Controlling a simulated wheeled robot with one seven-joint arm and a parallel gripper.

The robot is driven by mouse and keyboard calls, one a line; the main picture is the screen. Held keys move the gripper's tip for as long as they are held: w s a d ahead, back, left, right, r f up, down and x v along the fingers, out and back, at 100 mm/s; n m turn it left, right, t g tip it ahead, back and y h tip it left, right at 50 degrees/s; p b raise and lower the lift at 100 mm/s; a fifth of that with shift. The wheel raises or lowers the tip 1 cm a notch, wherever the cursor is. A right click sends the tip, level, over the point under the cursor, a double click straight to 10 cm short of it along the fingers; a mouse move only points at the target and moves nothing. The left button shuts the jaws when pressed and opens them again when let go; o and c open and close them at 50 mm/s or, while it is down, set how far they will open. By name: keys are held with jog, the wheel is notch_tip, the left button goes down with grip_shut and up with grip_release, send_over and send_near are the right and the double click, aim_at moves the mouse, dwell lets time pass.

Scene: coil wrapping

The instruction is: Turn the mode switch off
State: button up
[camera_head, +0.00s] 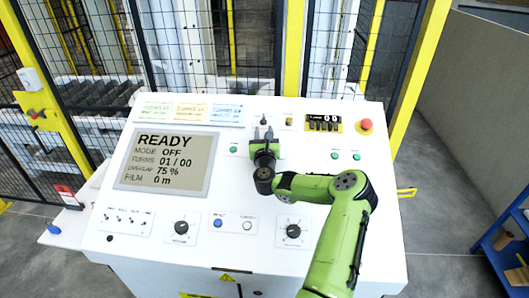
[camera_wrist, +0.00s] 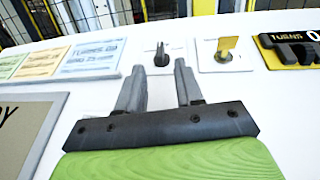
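The control panel (camera_head: 265,254) is white and sloped. Its display (camera_head: 167,162) reads READY, MODE OFF, TURNS 01 / 00, OVERLAP 75 %, FILM 0 m. A small black switch (camera_head: 263,120) sits near the panel's top edge; in the wrist view the black switch (camera_wrist: 161,54) stands upright on a white plate. No mode label is readable on it. My gripper (camera_head: 263,132) is just in front of it. In the wrist view my gripper (camera_wrist: 161,68) has its two fingers spread, with nothing between them and the black switch just beyond the tips.
A red button (camera_head: 366,125) and counter (camera_head: 324,122) are farther right. Paper labels (camera_head: 190,112) lie left. Knobs and toggles (camera_head: 120,218) line the lower panel. A mesh fence (camera_head: 190,50) stands behind.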

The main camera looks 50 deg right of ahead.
jog(key=b+v, duration=0.2)
jog(key=v, duration=0.1)
jog(key=b+v, duration=0.2)
jog(key=v, duration=0.1)
jog(key=b+v, duration=0.2)
jog(key=v, duration=0.1)
jog(key=shift+a+f, duration=0.1)
jog(key=shift+f, duration=0.3)
jog(key=shift+s+a+r, duration=0.15)
jog(key=shift+s+a, duration=0.2)
jog(key=shift+s, duration=0.1)
jog(key=shift+r, duration=0.1)
